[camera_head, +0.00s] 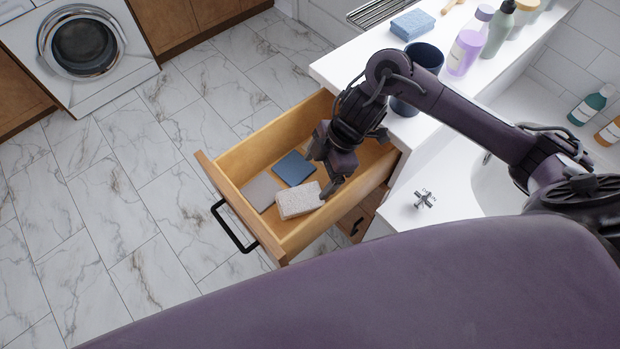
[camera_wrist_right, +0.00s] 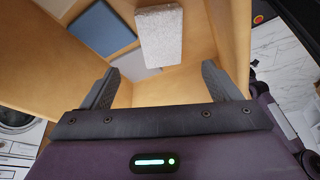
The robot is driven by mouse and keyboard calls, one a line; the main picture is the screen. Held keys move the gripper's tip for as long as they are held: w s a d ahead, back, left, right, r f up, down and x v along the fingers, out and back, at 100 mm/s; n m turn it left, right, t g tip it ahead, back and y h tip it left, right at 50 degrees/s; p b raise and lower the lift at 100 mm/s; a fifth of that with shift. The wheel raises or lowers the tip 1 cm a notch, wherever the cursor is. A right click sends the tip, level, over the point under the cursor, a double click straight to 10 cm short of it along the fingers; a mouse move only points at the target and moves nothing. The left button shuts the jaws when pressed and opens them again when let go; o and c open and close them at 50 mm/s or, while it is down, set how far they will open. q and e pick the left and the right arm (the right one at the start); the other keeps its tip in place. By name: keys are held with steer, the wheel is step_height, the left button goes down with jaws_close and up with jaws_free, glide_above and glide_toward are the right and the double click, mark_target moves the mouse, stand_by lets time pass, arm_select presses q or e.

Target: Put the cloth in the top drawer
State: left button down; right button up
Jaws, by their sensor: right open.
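The top drawer (camera_head: 275,222) is pulled open from the white vanity. Inside it lie a flat dark blue folded cloth (camera_head: 294,168), a flat grey folded piece (camera_head: 260,191) and a pale speckled block (camera_head: 299,200). My right gripper (camera_head: 326,174) is over the drawer, beside the block. In the right wrist view my right gripper (camera_wrist_right: 160,85) is open with nothing between its fingers. That view also shows the blue cloth (camera_wrist_right: 102,28), the block (camera_wrist_right: 160,35) and part of the grey piece (camera_wrist_right: 138,66). My left gripper is out of view.
The white counter (camera_head: 345,69) carries a blue sponge (camera_head: 412,24), a dark cup (camera_head: 428,55), a purple bottle (camera_head: 466,50) and a green bottle (camera_head: 497,35). A tap handle (camera_head: 424,200) stands by the basin. The marble floor (camera_head: 120,180) left of the drawer is clear.

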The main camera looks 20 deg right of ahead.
steer(key=v, duration=0.4)
stand_by(0.5)
